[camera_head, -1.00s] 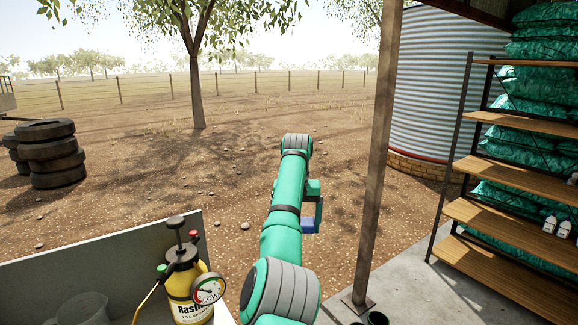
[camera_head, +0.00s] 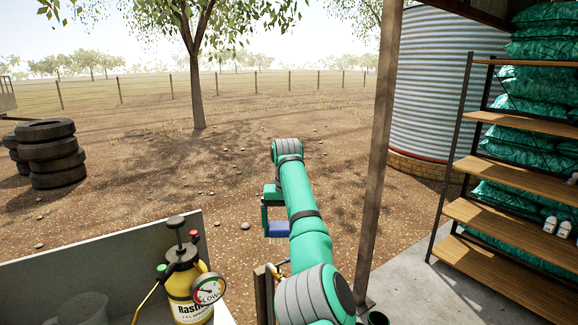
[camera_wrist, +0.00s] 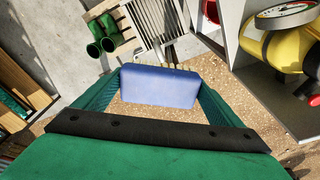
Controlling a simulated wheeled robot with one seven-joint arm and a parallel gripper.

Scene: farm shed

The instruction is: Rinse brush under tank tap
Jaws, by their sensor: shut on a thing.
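My gripper (camera_wrist: 160,78) is shut on a blue block-shaped thing (camera_wrist: 158,90), probably the brush. In the head view the blue thing (camera_head: 278,230) hangs in my gripper (camera_head: 272,216), out over the dirt and left of my forearm. The corrugated tank (camera_head: 445,85) stands on a brick base at the back right, well apart from my gripper. No tap can be made out on it. A small yellow and blue fitting (camera_head: 280,268) shows beside a wooden post (camera_head: 263,292), partly behind my arm; I cannot tell if it is a tap.
A shed post (camera_head: 377,150) stands between my arm and the tank. Shelves (camera_head: 500,215) with green sacks are at right. A yellow sprayer (camera_head: 185,285) stands beside a grey panel (camera_head: 110,265). Green boots (camera_wrist: 102,35) are on the concrete side. Open dirt lies ahead.

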